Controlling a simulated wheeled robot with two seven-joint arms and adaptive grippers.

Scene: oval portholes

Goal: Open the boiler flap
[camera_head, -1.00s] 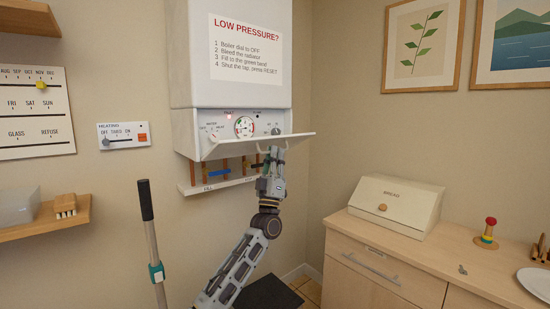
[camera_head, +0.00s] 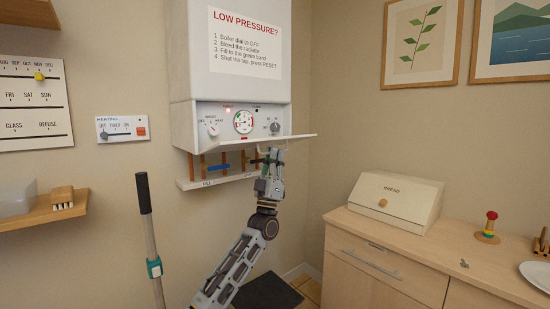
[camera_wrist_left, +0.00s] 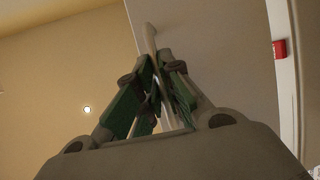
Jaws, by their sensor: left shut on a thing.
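The white boiler (camera_head: 240,55) hangs on the wall, and its flap (camera_head: 225,146) is folded down below the control panel, seen almost edge-on. The panel with its water dial (camera_head: 212,129), gauge (camera_head: 243,122) and second dial (camera_head: 275,128) is uncovered. My left gripper (camera_head: 271,160) is under the flap's front edge, toward the right end, shut on the flap's pale handle (camera_head: 285,147). In the left wrist view the green-padded fingers (camera_wrist_left: 155,85) close around the handle, which shows as a curved bar (camera_wrist_left: 150,38). My right gripper is out of view.
A pipe shelf with a blue-handled tap (camera_head: 218,168) sits below the boiler. A dark-gripped pole (camera_head: 146,205) stands left of my arm. A heating control (camera_head: 123,128) is on the wall. A bread box (camera_head: 396,200) stands on the cabinet at right.

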